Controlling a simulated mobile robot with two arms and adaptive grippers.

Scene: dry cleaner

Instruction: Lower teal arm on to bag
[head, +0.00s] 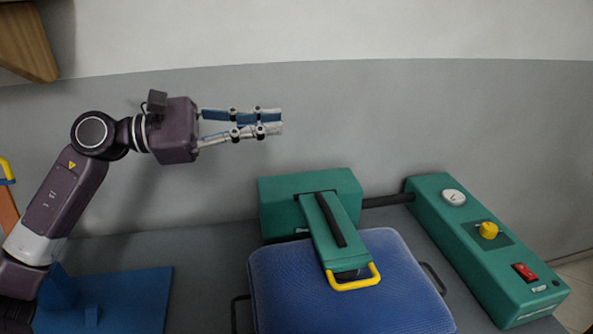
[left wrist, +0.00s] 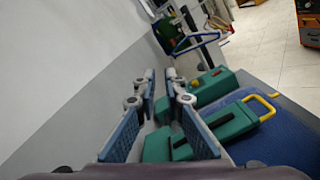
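The teal arm (head: 330,236) reaches forward from a teal block (head: 277,213) over the blue bag (head: 290,285) and ends in a yellow handle (head: 354,282). A dark round part shows under its end; I cannot tell whether it touches the bag. My left gripper (head: 282,121) is in the air in front of the wall, above and left of the teal block. Its fingers are a little apart, with nothing between them. The left wrist view shows the fingers (left wrist: 160,78), the teal arm (left wrist: 237,121), its yellow handle (left wrist: 262,106) and the bag (left wrist: 285,140).
A teal control box (head: 475,240) with a gauge, a yellow knob and a red switch stands at the right, joined to the block by a dark tube. A blue plate (head: 130,295) lies at the lower left. A wooden piece (head: 25,40) juts in at the top left.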

